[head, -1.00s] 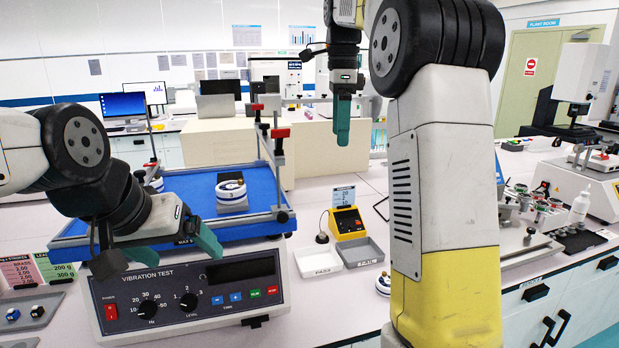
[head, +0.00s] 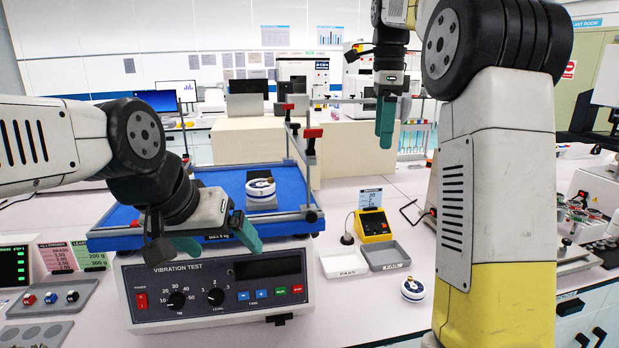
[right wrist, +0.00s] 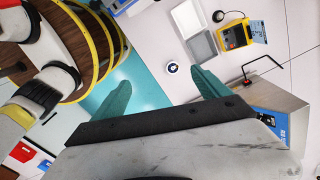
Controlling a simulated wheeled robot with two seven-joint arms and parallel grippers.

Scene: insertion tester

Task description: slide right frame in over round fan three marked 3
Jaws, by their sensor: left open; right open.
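My left gripper (head: 218,243) is open and empty over the tester's front edge, left of the frame. My right gripper (head: 386,125) is open, raised to the right of the frame. Its spread fingers show in the right wrist view (right wrist: 163,92). The left frame is mostly hidden by my left arm.
Another round fan (head: 412,289) stands on the table at the right. Two shallow trays (head: 344,261) and a yellow meter (head: 374,225) are right of the tester. The control panel (head: 215,287) faces front. A plate with coloured knobs (head: 52,299) lies at left.

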